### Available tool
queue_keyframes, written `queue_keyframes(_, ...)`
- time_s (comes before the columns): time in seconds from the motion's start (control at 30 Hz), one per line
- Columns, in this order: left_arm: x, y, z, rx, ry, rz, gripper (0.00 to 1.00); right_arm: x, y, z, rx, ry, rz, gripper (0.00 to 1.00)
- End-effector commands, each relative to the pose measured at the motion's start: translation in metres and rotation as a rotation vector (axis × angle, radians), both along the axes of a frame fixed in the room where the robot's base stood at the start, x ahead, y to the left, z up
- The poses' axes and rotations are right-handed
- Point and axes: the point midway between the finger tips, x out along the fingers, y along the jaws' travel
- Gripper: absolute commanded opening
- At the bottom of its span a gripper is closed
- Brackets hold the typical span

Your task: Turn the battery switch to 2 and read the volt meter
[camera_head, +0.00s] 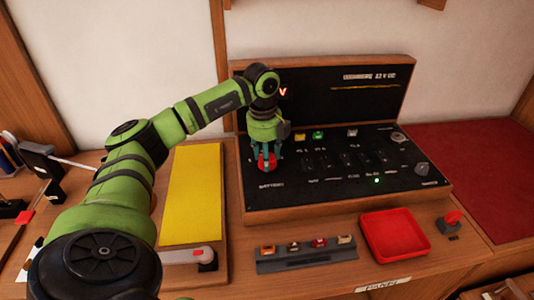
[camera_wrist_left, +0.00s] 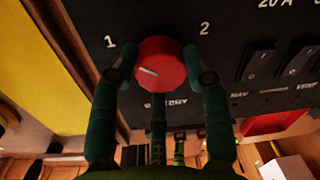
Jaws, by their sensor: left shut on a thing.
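The red battery switch knob (camera_head: 267,163) is on the lower left of the black panel (camera_head: 335,195). My left gripper (camera_head: 267,157) is shut on it, one finger on each side. In the left wrist view the knob (camera_wrist_left: 160,64) sits between the fingertips (camera_wrist_left: 159,68). Its short white mark lies left of centre, pointing left, below the label 1 (camera_wrist_left: 110,42); the label 2 (camera_wrist_left: 204,29) is at the upper right. A lit red V (camera_head: 283,91) on the upright panel shows beside my arm; any meter digits are hidden. My right gripper is not in view.
Several switches and a green light (camera_head: 376,181) are right of the knob. A yellow mat (camera_head: 192,195) lies left of the panel. A red tray (camera_head: 395,236) and a grey strip with several small pieces (camera_head: 305,255) lie in front.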

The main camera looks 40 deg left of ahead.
Motion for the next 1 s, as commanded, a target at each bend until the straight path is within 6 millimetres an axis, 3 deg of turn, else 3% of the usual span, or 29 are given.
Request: queue_keyframes(1.0,0.006,0.003,0.004,0.012,-0.010,-0.913,0.14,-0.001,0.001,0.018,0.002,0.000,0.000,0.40)
